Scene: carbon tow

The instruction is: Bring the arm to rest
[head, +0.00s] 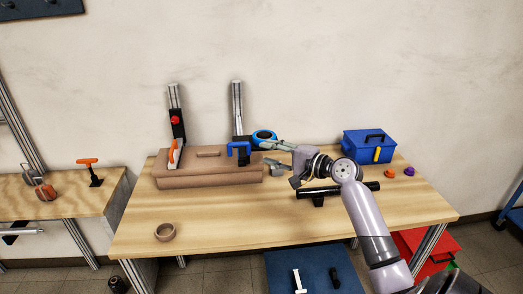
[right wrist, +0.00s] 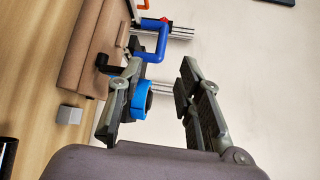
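My right arm reaches in from the lower right of the head view over the wooden workbench (head: 235,215). My right gripper (head: 265,150) is above the bench, to the right of the brown mold block (head: 205,181). Its two fingers stand wide apart in the right wrist view (right wrist: 155,100), with nothing gripped between them. A blue round item with a dark centre (head: 264,134) shows near the fingertips. It also shows in the right wrist view (right wrist: 141,98), partly behind one finger; I cannot tell whether they touch. My left gripper is not in view.
A blue clamp (head: 238,149) is at the mold block, beside an upright metal post (head: 237,105). A black bar (head: 345,188) lies below my wrist. A blue toolbox (head: 369,146) stands at the back right.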

